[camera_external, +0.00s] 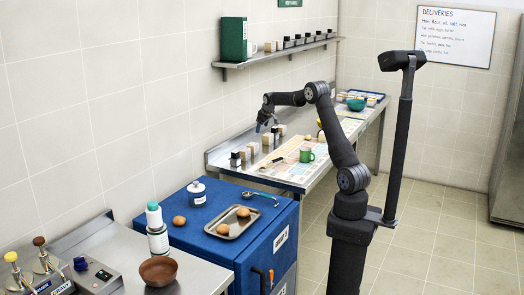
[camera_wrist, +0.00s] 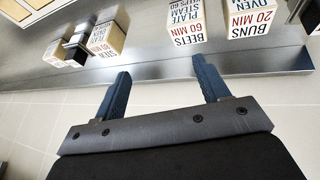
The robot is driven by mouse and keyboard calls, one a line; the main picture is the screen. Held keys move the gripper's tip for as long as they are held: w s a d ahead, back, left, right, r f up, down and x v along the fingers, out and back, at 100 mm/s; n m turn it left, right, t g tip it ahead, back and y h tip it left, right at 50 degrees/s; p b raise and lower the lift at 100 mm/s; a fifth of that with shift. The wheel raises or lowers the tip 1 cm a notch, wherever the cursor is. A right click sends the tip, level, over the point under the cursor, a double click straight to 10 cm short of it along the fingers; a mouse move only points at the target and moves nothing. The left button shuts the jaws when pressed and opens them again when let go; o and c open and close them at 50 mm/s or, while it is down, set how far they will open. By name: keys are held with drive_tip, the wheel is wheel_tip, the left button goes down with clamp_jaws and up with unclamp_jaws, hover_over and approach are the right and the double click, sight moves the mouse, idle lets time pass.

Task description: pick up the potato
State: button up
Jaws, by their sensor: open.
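My gripper (camera_external: 266,124) is open and empty above the left back part of the steel counter. In the wrist view its two blue fingers (camera_wrist: 160,72) are spread, with nothing between them. No potato can be made out for certain. Brown rounded items show in the external view: one (camera_external: 180,221) on the blue cabinet and two in a metal tray (camera_external: 223,229). They look like eggs or potatoes; I cannot tell which. A small tan thing (camera_external: 307,138) on the counter is too small to identify. The wrist view shows no potato.
Labelled boxes, including a BEETS box (camera_wrist: 185,22) and a BUNS box (camera_wrist: 250,18), stand near the fingers. A green mug (camera_external: 307,155) and a teal bowl (camera_external: 356,104) are on the counter. A shelf (camera_external: 280,52) hangs above. A brown bowl (camera_external: 158,271) stands at the front.

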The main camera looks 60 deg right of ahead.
drive_tip(key=s+d+m+h, duration=0.1)
drive_tip(key=s+d+m, duration=0.3)
drive_tip(key=d, duration=0.5)
drive_tip(key=s+d+m+h, duration=0.1)
drive_tip(key=s+d+m, duration=0.1)
drive_tip(key=s+d, duration=0.65)
drive_tip(key=m+g, duration=0.1)
drive_tip(key=m, duration=0.3)
approach(309, 136)
drive_tip(key=x, duration=0.4)
drive_tip(key=shift+w+d, duration=0.15)
drive_tip(key=shift+d, duration=0.35)
drive_tip(key=x, duration=0.4)
drive_tip(key=shift+a+f, duration=0.1)
drive_tip(key=shift+a, duration=0.35)
drive_tip(key=shift+w+d+f, duration=0.3)
drive_tip(key=shift+d+f, duration=0.05)
drive_tip(key=shift+f, duration=0.2)
drive_tip(key=c, duration=1.1)
drive_tip(key=shift+r, duration=0.1)
